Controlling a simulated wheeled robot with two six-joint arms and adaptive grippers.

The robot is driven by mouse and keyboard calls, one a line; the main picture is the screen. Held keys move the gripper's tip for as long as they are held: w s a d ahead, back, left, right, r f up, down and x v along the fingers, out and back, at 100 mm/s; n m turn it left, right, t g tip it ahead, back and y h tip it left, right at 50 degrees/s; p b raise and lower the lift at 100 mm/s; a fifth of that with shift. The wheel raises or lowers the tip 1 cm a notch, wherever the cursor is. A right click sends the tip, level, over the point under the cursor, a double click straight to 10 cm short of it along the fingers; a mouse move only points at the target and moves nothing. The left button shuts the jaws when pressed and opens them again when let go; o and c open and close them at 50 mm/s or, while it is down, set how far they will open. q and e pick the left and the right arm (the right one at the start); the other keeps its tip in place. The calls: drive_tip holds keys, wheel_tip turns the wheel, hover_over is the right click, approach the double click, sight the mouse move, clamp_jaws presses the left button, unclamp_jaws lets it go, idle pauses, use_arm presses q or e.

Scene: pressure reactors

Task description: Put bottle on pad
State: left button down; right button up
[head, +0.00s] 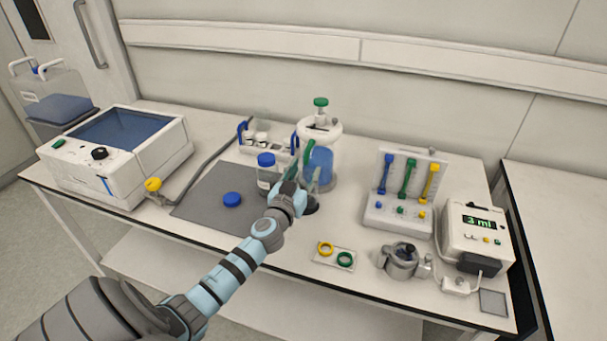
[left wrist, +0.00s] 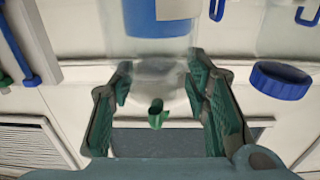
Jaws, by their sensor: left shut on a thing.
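My left gripper (head: 300,182) is shut on a clear bottle with a pale label (left wrist: 180,10). The bottle appears uncapped. In the left wrist view, the fingers (left wrist: 168,100) stand either side of its clear neck. In the head view, the gripper hides most of the bottle, in front of the reactor and by the right edge of the dark grey pad (head: 212,187). A loose blue cap (head: 232,199) lies on the pad. Another clear bottle with a blue cap (head: 266,160) stands left of the gripper. The right gripper is out of view.
The reactor (head: 320,130) with blue liquid stands behind the gripper. A vial rack (head: 262,140) is behind the pad. A box with a blue window (head: 125,140) stands left. A syringe stand (head: 400,208), two rings (head: 335,256) and a meter (head: 472,238) are right. The pad's left half is clear.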

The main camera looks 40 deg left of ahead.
use_arm(q)
drive_tip(key=shift+s, duration=0.1)
drive_tip(key=c, duration=0.9)
unclamp_jaws()
drive_tip(key=shift+f, duration=0.1)
drive_tip(key=shift+r, duration=0.3)
drive_tip(key=b+v, duration=0.1)
drive_tip(key=v, duration=1.1)
